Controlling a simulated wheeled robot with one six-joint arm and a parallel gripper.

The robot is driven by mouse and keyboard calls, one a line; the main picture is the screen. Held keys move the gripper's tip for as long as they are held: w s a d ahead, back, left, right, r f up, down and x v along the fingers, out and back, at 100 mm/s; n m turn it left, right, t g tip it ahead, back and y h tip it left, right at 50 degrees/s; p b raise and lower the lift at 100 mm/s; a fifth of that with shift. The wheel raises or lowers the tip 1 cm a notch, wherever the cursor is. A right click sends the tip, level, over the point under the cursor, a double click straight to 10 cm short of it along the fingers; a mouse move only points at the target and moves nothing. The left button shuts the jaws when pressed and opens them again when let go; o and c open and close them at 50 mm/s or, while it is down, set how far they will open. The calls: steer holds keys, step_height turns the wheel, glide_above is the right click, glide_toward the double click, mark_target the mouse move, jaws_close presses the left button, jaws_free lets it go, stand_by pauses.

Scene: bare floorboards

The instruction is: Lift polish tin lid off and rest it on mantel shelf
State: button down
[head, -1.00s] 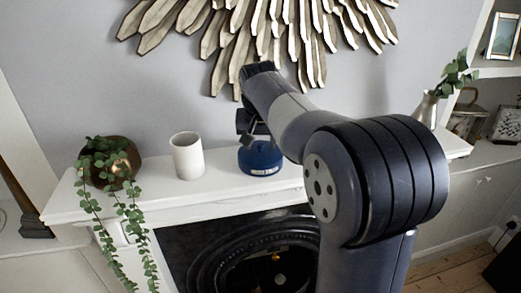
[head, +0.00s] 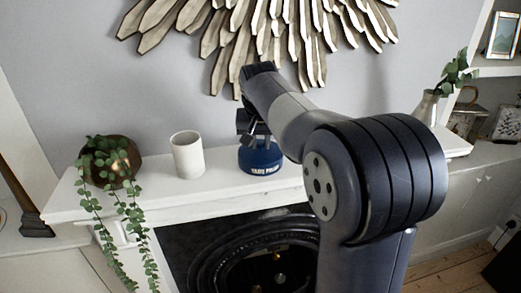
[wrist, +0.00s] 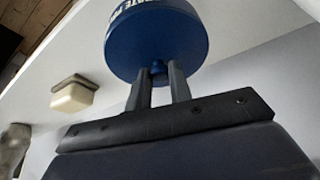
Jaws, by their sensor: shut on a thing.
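The blue polish tin (head: 261,160) stands on the white mantel shelf (head: 228,184), just right of the white cup. Its pale lettering faces the front. My gripper (head: 252,128) is above it, pointing down. In the wrist view, my gripper (wrist: 159,72) is shut on the small blue knob at the middle of the lid (wrist: 150,40). I see no clear gap between lid and tin. The join is too small to make out, and part of the tin's top is hidden by my gripper.
A white cup (head: 187,154) and a copper pot (head: 112,165) with a trailing plant stand left of the tin. A metal vase (head: 426,107) stands at the right end. Bare shelf lies between cup and pot.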

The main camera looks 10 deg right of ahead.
mark_target(261, 145)
steer(key=shift+r, duration=0.15)
step_height(261, 145, up, 10)
steer(key=shift+b, duration=0.35)
steer(key=shift+s+f, duration=0.1)
steer(key=shift+f, duration=0.1)
stand_by(0.4)
